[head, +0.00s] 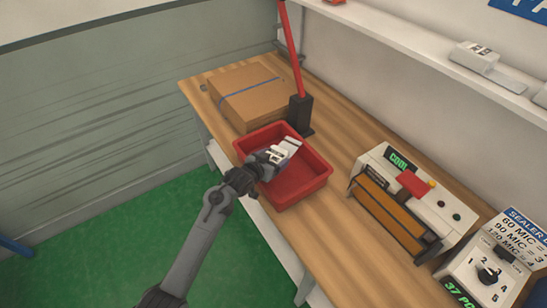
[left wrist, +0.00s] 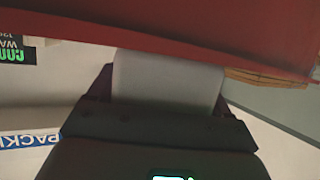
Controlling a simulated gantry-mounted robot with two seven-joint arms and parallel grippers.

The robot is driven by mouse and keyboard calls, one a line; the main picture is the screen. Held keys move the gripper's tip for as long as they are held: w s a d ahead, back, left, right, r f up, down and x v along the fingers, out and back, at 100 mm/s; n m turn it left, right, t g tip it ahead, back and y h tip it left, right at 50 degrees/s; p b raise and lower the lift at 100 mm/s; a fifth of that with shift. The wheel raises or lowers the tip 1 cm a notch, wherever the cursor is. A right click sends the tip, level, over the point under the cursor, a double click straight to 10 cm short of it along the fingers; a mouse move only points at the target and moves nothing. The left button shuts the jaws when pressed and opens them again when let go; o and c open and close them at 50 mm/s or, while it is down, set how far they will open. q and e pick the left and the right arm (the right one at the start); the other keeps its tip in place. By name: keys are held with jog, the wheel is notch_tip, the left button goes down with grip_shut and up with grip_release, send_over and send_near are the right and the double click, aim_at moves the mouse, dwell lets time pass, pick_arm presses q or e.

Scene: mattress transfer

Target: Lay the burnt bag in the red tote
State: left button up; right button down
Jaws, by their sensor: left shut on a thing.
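The red tote (head: 305,179) stands on the wooden bench in the head view, open at the top. My left gripper (head: 279,156) is over the tote and shut on a small white bag (head: 291,145). The bag has dark printing on it, and its pale end sticks out past the fingers; I cannot make out a burn mark. In the left wrist view the bag (left wrist: 166,80) is a pale flat piece between the jaws, with the red tote (left wrist: 200,25) across the top. I cannot tell whether the bag touches the tote. My right gripper is not in view.
A cardboard box (head: 247,95) lies behind the tote, beside a red post on a black base (head: 300,115). A sealer machine (head: 411,200) stands to the right, with a dial box (head: 488,275) beyond it. Bare bench (head: 335,225) lies between tote and sealer.

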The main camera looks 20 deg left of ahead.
pick_arm(q)
jog(key=shift+f, duration=0.15)
jog(key=o, duration=1.1)
jog(key=shift+c, duration=0.2)
